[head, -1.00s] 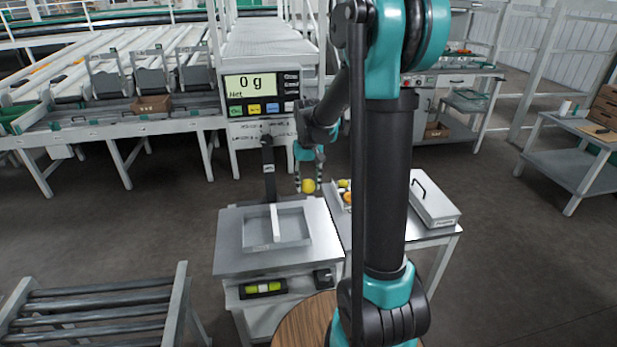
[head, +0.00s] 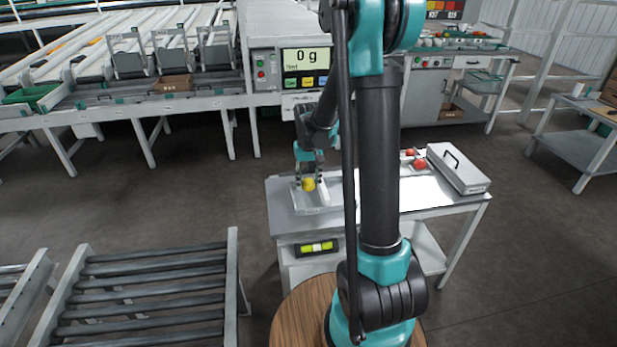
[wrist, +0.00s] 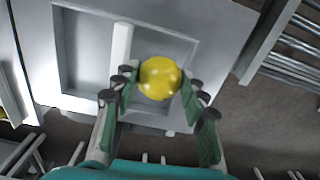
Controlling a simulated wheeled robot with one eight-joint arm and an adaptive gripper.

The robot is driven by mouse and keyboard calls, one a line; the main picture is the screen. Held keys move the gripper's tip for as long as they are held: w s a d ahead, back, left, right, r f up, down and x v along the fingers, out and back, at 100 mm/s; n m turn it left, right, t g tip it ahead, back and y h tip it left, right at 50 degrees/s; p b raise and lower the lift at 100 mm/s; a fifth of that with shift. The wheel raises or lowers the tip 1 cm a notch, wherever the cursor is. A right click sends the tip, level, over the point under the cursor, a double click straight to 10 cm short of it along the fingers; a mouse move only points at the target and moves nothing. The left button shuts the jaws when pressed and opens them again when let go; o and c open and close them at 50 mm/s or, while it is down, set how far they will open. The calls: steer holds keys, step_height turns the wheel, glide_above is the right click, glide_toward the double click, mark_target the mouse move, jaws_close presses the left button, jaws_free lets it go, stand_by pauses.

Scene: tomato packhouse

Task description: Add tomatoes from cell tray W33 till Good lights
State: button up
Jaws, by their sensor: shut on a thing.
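In the wrist view the tomato (wrist: 160,78) sits between the green finger pads, over the right part of the square pan (wrist: 80,50). A pale bar (wrist: 121,55) crosses the pan, and the visible part of the pan is empty.
A grey lidded box with a handle (head: 458,168) stands at the right end of the bench. A roller rack (head: 150,295) is at the front left. Conveyor lanes run behind.

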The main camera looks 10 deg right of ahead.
glide_above(309, 206)
steer(key=shift+f, duration=3.4)
steer(key=shift+f, duration=0.6)
steer(key=o, duration=0.9)
steer(key=shift+c, duration=0.6)
steer(key=shift+c, duration=1.2)
steer(key=shift+r, duration=0.1)
steer(key=shift+r, duration=3.45)
